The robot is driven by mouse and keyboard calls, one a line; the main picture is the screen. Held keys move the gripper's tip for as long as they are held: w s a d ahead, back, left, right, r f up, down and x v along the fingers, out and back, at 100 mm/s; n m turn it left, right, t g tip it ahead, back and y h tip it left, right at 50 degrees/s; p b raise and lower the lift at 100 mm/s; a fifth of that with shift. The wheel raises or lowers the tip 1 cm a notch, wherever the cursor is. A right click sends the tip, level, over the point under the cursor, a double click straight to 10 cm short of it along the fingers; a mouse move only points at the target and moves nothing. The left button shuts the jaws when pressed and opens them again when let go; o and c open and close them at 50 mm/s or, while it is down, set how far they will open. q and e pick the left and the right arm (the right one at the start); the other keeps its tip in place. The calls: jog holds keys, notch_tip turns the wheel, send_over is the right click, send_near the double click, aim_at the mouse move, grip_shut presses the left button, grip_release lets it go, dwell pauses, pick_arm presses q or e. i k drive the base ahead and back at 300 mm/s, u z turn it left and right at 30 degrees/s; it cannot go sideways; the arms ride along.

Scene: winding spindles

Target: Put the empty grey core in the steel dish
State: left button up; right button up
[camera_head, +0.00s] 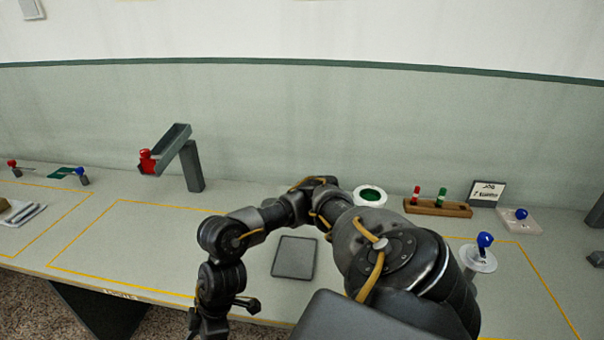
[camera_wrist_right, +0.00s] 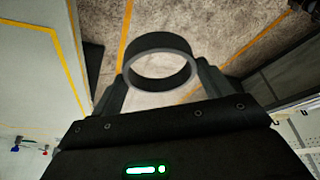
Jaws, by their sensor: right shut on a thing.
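The empty grey core (camera_wrist_right: 162,42) is a short open ring in the right wrist view. My right gripper (camera_wrist_right: 162,73) is shut on it, with one finger on each side. Floor shows through and beyond the ring. In the head view my right arm reaches left across the front of the table and bends down at the bottom edge; the core cannot be made out there. I cannot identify the steel dish for sure. A round silvery disc (camera_head: 478,261) under a blue-knobbed post stands at the right. My left gripper is not in view.
A dark square pad (camera_head: 294,257) lies mid-table. A white ring with a green centre (camera_head: 370,195), a wooden rack (camera_head: 437,208) with red and green pegs, and a sign (camera_head: 487,192) stand behind. A grey post with a tilted chute (camera_head: 192,165) stands left. The table's left middle is clear.

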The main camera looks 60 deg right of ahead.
aim_at(296, 255)
jog(key=z, duration=0.9)
jog(key=i, duration=0.85)
jog(key=z, duration=0.95)
